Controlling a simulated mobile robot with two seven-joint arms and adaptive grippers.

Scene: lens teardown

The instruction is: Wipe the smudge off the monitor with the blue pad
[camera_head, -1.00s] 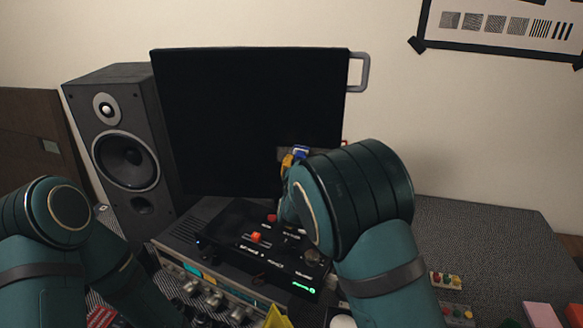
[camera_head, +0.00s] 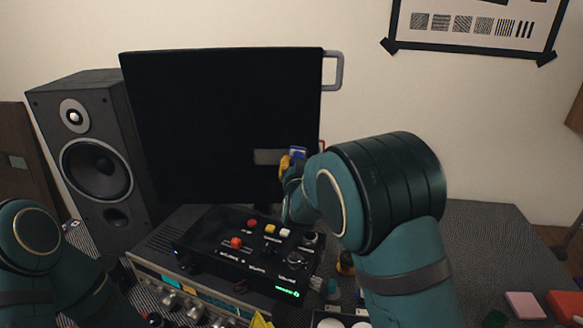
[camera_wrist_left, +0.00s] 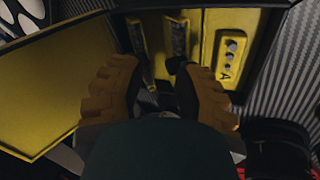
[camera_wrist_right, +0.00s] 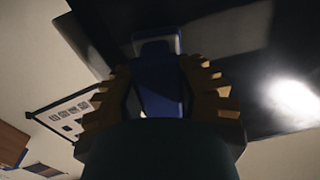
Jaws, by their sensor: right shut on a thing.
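The monitor (camera_head: 205,115) stands upright at the back with a black screen. A grey rectangular smudge (camera_head: 268,157) shows low on its right side. My right gripper (camera_head: 287,168) is shut on the blue pad (camera_head: 299,153), just right of the visible smudge and near the screen's right edge. In the right wrist view the pad (camera_wrist_right: 160,80) sits between the fingers, pale end towards the dark screen. I cannot tell whether it touches. My left gripper (camera_wrist_left: 160,95) is open in the left wrist view, fingers apart over a yellow case (camera_wrist_left: 40,85).
A speaker (camera_head: 95,165) stands left of the monitor. A black control box (camera_head: 250,250) with coloured buttons sits on a silver receiver (camera_head: 185,290) below the screen. Pink (camera_head: 524,305) and red (camera_head: 563,304) blocks lie at right. The table is clear at the right back.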

